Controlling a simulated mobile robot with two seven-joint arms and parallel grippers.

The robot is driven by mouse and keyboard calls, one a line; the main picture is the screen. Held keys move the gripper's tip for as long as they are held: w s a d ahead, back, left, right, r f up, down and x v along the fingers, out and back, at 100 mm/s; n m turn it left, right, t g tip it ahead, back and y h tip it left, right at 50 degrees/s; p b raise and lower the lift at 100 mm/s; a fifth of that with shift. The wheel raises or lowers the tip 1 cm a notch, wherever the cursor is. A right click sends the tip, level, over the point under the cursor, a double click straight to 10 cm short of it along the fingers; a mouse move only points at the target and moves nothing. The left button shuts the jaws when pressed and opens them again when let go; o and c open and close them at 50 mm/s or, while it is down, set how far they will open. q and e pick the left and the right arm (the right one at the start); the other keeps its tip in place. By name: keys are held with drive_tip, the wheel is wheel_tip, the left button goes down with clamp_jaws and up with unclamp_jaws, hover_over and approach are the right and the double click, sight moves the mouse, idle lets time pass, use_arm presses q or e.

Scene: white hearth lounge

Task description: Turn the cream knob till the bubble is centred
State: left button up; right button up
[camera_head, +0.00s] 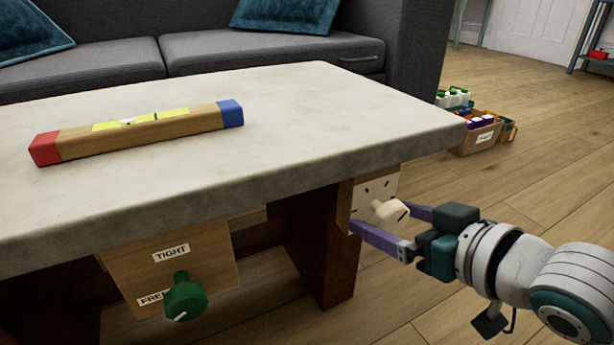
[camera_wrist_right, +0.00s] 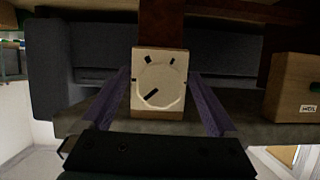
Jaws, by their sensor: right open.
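The cream knob (camera_head: 388,212) sticks out from a wooden plate (camera_head: 376,188) with dark tick marks, under the right end of the table. In the right wrist view the knob (camera_wrist_right: 161,89) is round with a dark pointer line slanting toward the lower left. My right gripper (camera_head: 388,222) is open, its purple fingers on either side of the knob; I cannot tell if they touch it. The wooden level (camera_head: 150,133) lies on the table, with a red end, a blue end and a yellow vial. A pale bubble (camera_head: 127,121) shows left of the vial's dark mark. My left gripper is out of view.
The grey stone table (camera_head: 300,115) has a thick edge just above the knob. A green knob (camera_head: 185,298) with TIGHT and FREE labels is on a wooden block at the lower left. A crate (camera_head: 477,140) and bottles stand on the floor behind.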

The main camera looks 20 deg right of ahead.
drive_tip(key=c, duration=1.4)
drive_tip(key=shift+r+n+h+p, duration=0.15)
drive_tip(key=shift+n+h+p, duration=0.3)
drive_tip(key=shift+p, duration=0.45)
drive_tip(key=shift+o, duration=0.2)
drive_tip(key=shift+n+h+p, duration=0.35)
drive_tip(key=shift+n+p, duration=0.3)
drive_tip(key=shift+n, duration=0.1)
drive_tip(key=shift+f+n+h, duration=0.2)
drive_tip(key=shift+n+h, duration=0.2)
drive_tip(key=shift+n, duration=0.1)
drive_tip(key=shift+f+n+t+h+b, duration=0.1)
drive_tip(key=shift+n+t+h+b, duration=0.2)
drive_tip(key=shift+n+h, duration=0.55)
drive_tip(key=shift+n, duration=0.25)
drive_tip(key=shift+s, duration=0.1)
